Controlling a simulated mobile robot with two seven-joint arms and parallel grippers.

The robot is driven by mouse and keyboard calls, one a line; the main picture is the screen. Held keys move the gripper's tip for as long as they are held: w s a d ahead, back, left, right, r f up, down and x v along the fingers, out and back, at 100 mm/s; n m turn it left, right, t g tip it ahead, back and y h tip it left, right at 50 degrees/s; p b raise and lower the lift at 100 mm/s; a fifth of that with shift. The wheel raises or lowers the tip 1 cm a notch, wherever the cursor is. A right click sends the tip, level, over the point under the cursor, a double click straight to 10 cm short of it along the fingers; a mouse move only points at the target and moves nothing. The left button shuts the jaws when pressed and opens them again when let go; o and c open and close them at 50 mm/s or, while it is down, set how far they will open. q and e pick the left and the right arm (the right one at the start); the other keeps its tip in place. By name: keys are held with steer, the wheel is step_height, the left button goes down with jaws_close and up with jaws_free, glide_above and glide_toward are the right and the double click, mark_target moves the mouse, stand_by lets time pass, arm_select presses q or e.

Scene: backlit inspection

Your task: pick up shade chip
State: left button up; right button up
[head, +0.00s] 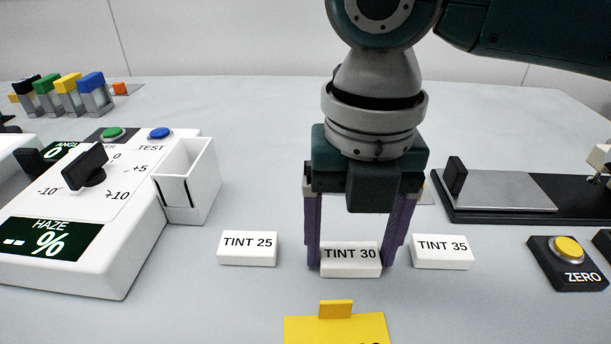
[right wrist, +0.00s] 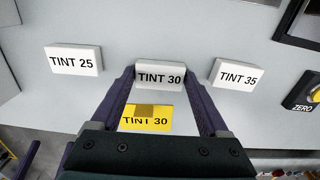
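Three white chips stand in a row on the grey table: TINT 25 (head: 247,249), TINT 30 (head: 350,262) and TINT 35 (head: 442,252). My right gripper (head: 352,262) points down with its purple fingers on either side of the TINT 30 chip, near its ends. Slim gaps seem to show, so the fingers look open around it, and the chip seems to rest on the table. The right wrist view also shows the TINT 30 chip (right wrist: 160,75) between the fingertips. My left gripper is absent from the head view; purple bars low left in the right wrist view may be its fingers.
A yellow card (head: 335,328) reading TINT 30 is in front. A white haze meter (head: 120,215) with an open holder (head: 188,182) stands left. A black-based fixture (head: 510,195) and a yellow ZERO button (head: 568,250) are right. Coloured blocks (head: 65,95) stand back left.

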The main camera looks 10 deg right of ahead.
steer(key=c, duration=0.9)
steer(key=shift+r, duration=0.1)
